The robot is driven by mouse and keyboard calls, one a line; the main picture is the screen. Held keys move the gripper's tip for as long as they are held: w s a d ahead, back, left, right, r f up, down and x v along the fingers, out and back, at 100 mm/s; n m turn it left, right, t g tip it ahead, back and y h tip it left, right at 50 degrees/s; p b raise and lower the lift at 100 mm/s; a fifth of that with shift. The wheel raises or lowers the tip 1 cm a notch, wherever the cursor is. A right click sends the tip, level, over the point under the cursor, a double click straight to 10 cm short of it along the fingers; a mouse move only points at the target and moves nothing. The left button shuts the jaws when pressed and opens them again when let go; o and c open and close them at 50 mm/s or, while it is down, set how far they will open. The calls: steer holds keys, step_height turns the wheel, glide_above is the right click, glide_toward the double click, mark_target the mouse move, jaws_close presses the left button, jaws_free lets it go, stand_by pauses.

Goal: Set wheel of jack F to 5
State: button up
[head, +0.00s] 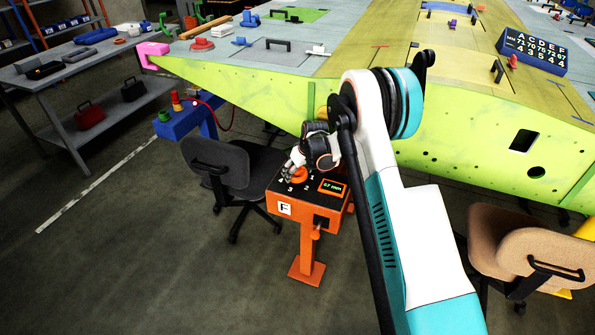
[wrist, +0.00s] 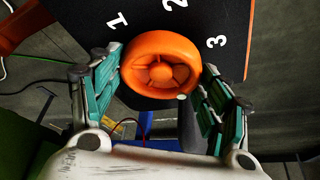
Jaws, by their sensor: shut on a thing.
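Jack F (head: 285,208) is an orange stand with a black top and a white F label. Its display (head: 332,187) seems to read 67 mm. The orange wheel (head: 299,175) on its top is partly hidden by my gripper (head: 294,168). In the wrist view the spoked wheel (wrist: 160,62) sits between the two teal-padded fingers of my gripper (wrist: 160,85), which are shut on its rim from both sides. White numbers 1, 2 and 3 show around the wheel's far side. A pale spot is at the wheel's near rim; numbers there are hidden.
A dark office chair (head: 232,172) stands left of the jack, and a tan chair (head: 525,245) at the right. The green-yellow wing (head: 450,150) is behind. A blue board (head: 533,52) on it lists letters and numbers. Floor in front of the jack is free.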

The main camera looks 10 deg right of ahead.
steer(key=m+h, duration=0.1)
steer(key=m, duration=0.1)
steer(key=m+h, duration=0.1)
steer(key=m, duration=0.2)
steer(key=shift+a, duration=0.2)
steer(key=m+h, duration=0.1)
steer(key=m, duration=0.1)
steer(key=m+h, duration=0.1)
steer(key=m, duration=0.2)
steer(key=shift+m, duration=0.3)
steer(key=shift+g, duration=0.3)
steer(key=o, duration=1.1)
steer(key=shift+c, duration=0.2)
steer(key=shift+r, duration=0.1)
steer(key=v, duration=1.1)
steer(key=shift+s+a+r, duration=0.2)
steer(key=shift+r, duration=0.15)
